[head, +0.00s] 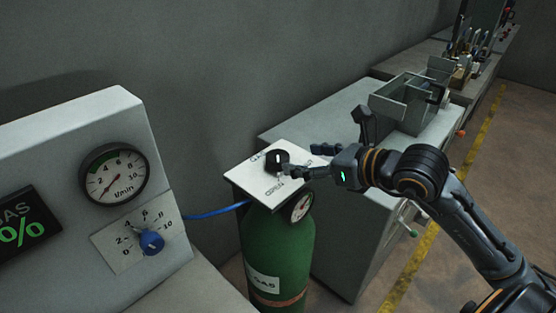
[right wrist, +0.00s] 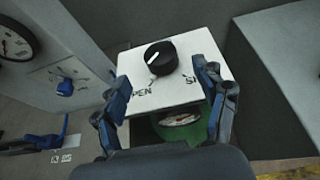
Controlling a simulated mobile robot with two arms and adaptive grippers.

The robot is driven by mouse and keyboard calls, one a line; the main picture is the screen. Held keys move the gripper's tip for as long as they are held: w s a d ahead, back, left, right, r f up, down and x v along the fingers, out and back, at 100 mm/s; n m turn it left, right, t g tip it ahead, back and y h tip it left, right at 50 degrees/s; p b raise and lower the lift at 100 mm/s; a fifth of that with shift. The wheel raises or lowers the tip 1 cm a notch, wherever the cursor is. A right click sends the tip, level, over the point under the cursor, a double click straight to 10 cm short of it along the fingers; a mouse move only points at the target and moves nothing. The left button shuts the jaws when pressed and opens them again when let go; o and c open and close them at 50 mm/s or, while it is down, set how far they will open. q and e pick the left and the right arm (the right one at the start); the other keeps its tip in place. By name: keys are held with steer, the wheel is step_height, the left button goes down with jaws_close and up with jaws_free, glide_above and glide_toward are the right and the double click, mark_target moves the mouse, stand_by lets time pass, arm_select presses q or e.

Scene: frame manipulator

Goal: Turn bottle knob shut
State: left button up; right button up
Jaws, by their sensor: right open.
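The black bottle knob (head: 277,160) sits on a white plate (head: 240,176) on top of the green gas bottle (head: 275,250). Black lettering, partly hidden, marks the plate around the knob. In the right wrist view the knob (right wrist: 161,58) has a white pointer line toward its left side, and "OPEN" is partly readable below it. My right gripper (head: 312,160) reaches in from the right at the knob. In the right wrist view its two fingers (right wrist: 163,95) are spread, with the knob beyond and between them; nothing is held. My left gripper is not identifiable in the head view.
A grey panel at left carries a gauge (head: 114,174) and a blue dial knob (head: 152,242). A blue hose (head: 217,211) runs to the bottle. A small gauge (head: 301,206) hangs below the plate. A grey cabinet (head: 340,240) stands close behind, with a metal box (head: 400,108) on top.

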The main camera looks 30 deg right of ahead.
mark_target(279, 155)
steer(key=p+x, duration=0.2)
steer(key=x, duration=0.5)
steer(key=shift+w+a, duration=0.15)
steer(key=shift+w, duration=0.2)
steer(key=shift+w+a+f+p, duration=0.15)
steer(key=shift+w+f+p, duration=0.15)
steer(key=shift+w, duration=0.1)
